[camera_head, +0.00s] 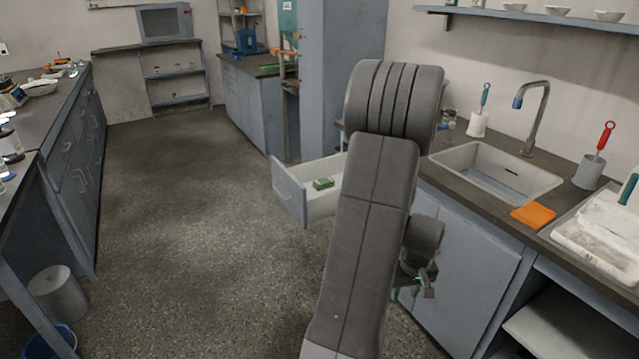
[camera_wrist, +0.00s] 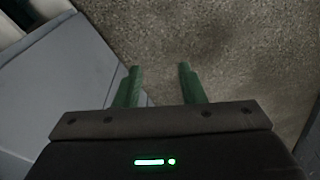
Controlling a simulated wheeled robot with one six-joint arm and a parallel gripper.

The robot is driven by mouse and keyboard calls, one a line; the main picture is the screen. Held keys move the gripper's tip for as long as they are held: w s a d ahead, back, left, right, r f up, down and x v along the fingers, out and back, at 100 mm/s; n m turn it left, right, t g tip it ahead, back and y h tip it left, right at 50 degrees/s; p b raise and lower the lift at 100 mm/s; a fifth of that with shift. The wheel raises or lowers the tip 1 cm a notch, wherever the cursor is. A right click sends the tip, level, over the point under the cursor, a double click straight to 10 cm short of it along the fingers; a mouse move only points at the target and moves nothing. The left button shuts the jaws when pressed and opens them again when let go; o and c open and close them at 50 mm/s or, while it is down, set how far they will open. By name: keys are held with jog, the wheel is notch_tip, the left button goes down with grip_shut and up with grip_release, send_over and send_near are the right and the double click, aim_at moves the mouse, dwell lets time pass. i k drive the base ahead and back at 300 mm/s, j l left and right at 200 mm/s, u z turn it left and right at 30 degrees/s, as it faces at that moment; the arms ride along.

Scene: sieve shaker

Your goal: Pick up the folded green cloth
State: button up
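In the head view a small green block-like item (camera_head: 323,184), which looks like the folded green cloth, lies inside an open drawer (camera_head: 290,195) left of my arm. My gripper (camera_head: 405,293) is low in front of the sink cabinet, to the right of and below the drawer, partly hidden behind my arm. In the wrist view the two green fingers of my gripper (camera_wrist: 158,72) stand apart with only floor showing between them. The cloth does not show in the wrist view.
The counter holds a sink (camera_head: 495,172), an orange cloth (camera_head: 533,215) and a white tray (camera_head: 605,232). A blue-grey cabinet front (camera_wrist: 60,80) is close on the left in the wrist view. Open floor (camera_head: 190,220) lies left of the drawer. A bin (camera_head: 60,295) stands at far left.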

aim_at(318, 185)
jog(key=i+u, duration=0.15)
jog(key=i, duration=0.3)
jog(key=i+l+u, duration=0.15)
jog(key=i, duration=0.35)
jog(key=i+l+u, duration=0.15)
jog(key=i, duration=0.3)
jog(key=i+l+u, duration=0.15)
jog(key=i, duration=0.3)
jog(key=i+l+u, duration=0.1)
jog(key=i+l, duration=0.15)
jog(key=i, duration=0.2)
